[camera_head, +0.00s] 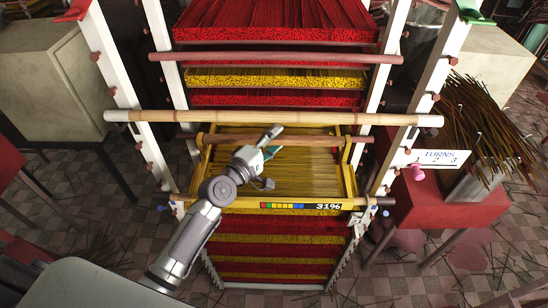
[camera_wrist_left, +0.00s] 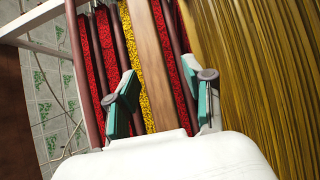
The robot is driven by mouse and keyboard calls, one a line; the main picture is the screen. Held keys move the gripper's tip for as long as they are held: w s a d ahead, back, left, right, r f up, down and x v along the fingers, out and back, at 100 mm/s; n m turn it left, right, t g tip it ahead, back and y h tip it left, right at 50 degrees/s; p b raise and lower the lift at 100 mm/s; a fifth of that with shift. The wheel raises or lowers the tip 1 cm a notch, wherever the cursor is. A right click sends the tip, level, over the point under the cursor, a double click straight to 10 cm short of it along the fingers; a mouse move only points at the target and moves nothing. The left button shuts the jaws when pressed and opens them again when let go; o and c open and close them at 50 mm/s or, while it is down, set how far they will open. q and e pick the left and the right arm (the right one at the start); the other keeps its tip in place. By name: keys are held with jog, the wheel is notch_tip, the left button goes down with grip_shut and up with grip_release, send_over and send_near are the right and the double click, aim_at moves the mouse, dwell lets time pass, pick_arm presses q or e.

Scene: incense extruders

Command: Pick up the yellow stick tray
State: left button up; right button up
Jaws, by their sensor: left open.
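The yellow stick tray (camera_head: 345,183) is in the middle of the head view, a yellow frame filled with thin yellow-brown sticks. Its front edge carries coloured squares and "31%". A wooden bar (camera_head: 310,139) spans its back part between yellow uprights. In the left wrist view, the open jaws (camera_wrist_left: 163,90) appear on either side of the wooden bar (camera_wrist_left: 150,45), with the sticks (camera_wrist_left: 255,80) to the right. Whether the fingers touch the bar cannot be told. My right gripper is out of view.
A white rack with pegs (camera_head: 402,110) surrounds the tray. A bamboo pole (camera_head: 280,118) crosses it, with a reddish bar (camera_head: 280,57) farther back. Red and yellow stick layers are stacked behind and below. A "TURNS" sign (camera_head: 440,159) and a stick bundle (camera_head: 480,120) stand at right.

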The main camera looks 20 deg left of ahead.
pick_arm(q)
jog(key=shift+s, duration=0.1)
jog(key=shift+c, duration=0.8)
grip_shut()
jog(key=shift+r, duration=0.2)
jog(key=shift+s+r, duration=0.1)
jog(key=shift+r, duration=0.1)
notch_tip(320, 180, up, 6)
jog(key=shift+r+p, duration=0.2)
jog(key=shift+p, duration=0.25)
jog(key=s+d+b, duration=0.2)
jog(key=s, duration=0.7)
jog(key=s+d+b, duration=0.2)
jog(key=s+d, duration=0.1)
jog(key=s, duration=0.7)
jog(key=shift+d, duration=0.2)
